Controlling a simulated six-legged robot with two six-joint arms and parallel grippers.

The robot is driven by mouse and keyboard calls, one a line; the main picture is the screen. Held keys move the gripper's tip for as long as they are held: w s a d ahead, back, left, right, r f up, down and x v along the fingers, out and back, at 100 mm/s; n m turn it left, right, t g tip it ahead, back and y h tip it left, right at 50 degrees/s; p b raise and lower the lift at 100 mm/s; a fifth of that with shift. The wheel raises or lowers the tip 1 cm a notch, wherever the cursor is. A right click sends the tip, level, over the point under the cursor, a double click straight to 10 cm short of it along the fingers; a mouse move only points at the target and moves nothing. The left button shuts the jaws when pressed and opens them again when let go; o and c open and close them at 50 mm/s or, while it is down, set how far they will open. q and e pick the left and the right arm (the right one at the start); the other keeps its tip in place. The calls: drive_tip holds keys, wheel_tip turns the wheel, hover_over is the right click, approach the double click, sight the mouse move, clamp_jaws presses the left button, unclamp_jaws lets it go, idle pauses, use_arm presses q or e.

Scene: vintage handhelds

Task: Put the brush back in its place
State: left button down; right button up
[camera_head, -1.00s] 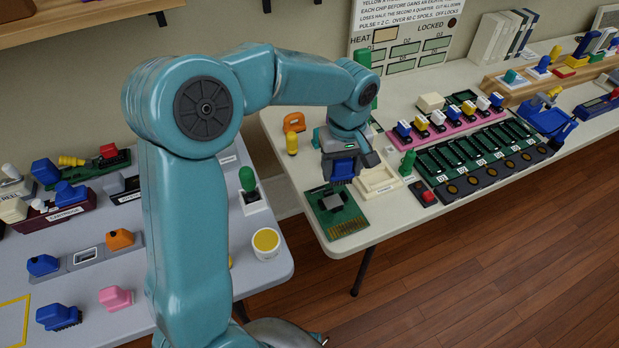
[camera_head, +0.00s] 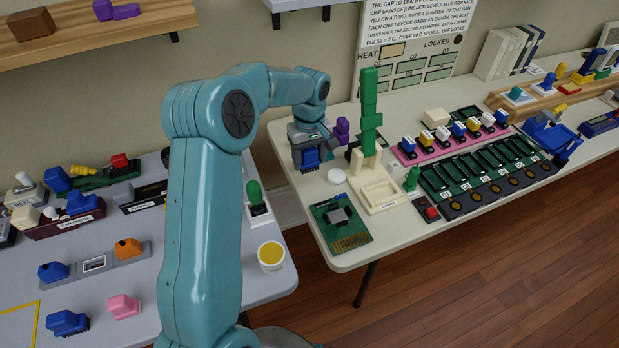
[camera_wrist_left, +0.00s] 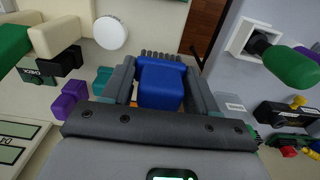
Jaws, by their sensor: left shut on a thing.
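My left gripper (camera_head: 307,146) is shut on the blue brush (camera_head: 311,160), above the cream table left of the cream tray. In the left wrist view the brush (camera_wrist_left: 161,84) sits between the fingers of the left gripper (camera_wrist_left: 162,88), with a row of dark teeth along its far edge. A small labelled cream tray (camera_head: 381,194) stands to the right; its inside looks empty. I cannot tell which spot is the brush's place. My right gripper is not in view.
A white disc (camera_head: 336,176), a purple piece (camera_head: 342,130) and a tall green piece (camera_head: 369,112) stand near the gripper. A green circuit board (camera_head: 341,223) lies in front. The grey table (camera_head: 190,262) on the left holds a green-handled piece (camera_head: 254,193) and a yellow-filled cup (camera_head: 271,256).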

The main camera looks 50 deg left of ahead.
use_arm(q)
wheel_tip(320, 180, down, 8)
idle(0.4)
drive_tip(key=shift+f, duration=0.1)
drive_tip(key=shift+c, duration=1.5)
unclamp_jaws()
